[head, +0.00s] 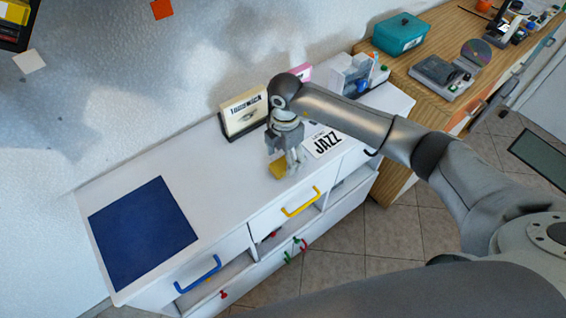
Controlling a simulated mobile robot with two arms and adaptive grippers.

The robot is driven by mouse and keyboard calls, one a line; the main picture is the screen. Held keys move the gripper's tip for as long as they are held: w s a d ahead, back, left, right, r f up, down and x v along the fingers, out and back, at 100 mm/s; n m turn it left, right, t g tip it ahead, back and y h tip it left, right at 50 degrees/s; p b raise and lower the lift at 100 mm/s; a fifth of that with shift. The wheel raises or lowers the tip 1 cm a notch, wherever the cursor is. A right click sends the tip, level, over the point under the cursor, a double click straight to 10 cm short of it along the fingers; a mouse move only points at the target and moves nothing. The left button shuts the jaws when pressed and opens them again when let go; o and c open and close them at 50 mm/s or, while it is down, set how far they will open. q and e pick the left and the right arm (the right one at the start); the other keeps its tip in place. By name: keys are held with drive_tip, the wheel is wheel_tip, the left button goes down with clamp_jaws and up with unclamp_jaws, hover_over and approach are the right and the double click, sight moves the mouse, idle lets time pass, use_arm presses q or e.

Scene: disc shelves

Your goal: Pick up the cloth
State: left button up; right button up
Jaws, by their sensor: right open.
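A small yellow piece, which looks like the cloth (278,170), lies on the white cabinet top (225,190). My right gripper (286,163) points down right over it, with its fingers apart. The fingers hide part of the yellow piece. I cannot tell whether they touch it. My left gripper is not in view.
A dark blue square (142,232) lies flat on the cabinet's left part. A framed box (243,112) stands behind my right gripper, and a JAZZ card (323,142) lies to its right. A wooden counter with a teal box (399,34) is at the upper right.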

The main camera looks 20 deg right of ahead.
sight(285, 162)
drive_tip(key=shift+f, duration=1.5)
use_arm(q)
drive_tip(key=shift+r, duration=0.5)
use_arm(e)
drive_tip(key=shift+c, duration=0.5)
drive_tip(key=c, duration=0.9)
drive_tip(key=shift+c, duration=0.2)
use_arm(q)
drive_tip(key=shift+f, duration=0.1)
use_arm(e)
drive_tip(key=shift+r, duration=0.15)
